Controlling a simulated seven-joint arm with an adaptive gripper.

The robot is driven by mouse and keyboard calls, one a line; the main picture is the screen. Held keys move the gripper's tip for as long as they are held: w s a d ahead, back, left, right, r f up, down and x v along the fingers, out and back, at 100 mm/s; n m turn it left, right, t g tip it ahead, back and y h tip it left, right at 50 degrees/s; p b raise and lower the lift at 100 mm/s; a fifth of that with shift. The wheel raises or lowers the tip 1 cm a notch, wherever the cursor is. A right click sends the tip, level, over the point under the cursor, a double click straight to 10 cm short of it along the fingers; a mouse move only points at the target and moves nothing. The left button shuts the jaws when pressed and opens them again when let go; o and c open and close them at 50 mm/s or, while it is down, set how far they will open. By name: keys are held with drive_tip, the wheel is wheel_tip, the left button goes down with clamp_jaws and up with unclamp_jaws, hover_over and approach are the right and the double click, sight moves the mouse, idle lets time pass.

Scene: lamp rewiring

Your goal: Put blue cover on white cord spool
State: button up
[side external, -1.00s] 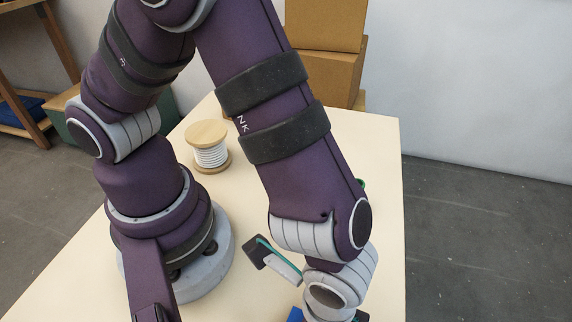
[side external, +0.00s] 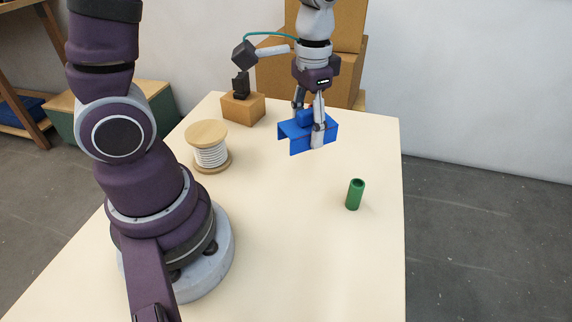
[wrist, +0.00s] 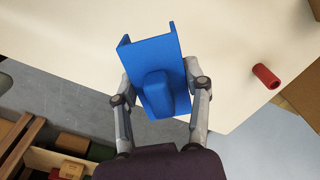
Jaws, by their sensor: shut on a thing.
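The white cord spool (side external: 211,153) stands upright on the table at the left, beside my arm's base, with round wooden ends and white cord wound between them. The blue cover (side external: 299,137) is a channel-shaped piece with a raised block on top. My gripper (side external: 308,122) is shut on that block and holds the cover in the air over the far part of the table, to the right of the spool and apart from it. In the wrist view the cover (wrist: 151,52) sits between the two fingers (wrist: 163,92). The spool does not show in the wrist view.
A green tube (side external: 355,194) stands at the right of the table. A wooden block with a black piece (side external: 242,107) is at the back left. Cardboard boxes (side external: 345,70) are behind the table. A red cylinder (wrist: 266,76) shows in the wrist view. The table's middle is clear.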

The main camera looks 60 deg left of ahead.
drive_tip(key=s+a+r+n, duration=0.1)
drive_tip(key=s+a+n, duration=0.3)
drive_tip(key=a, duration=0.6)
drive_tip(key=r+n, duration=0.2)
drive_tip(key=n, duration=0.3)
hover_over(206, 131)
wheel_tip(206, 131, down, 8)
drive_tip(key=shift+r, duration=0.1)
drive_tip(key=shift+f, duration=0.25)
drive_tip(key=o, duration=1.2)
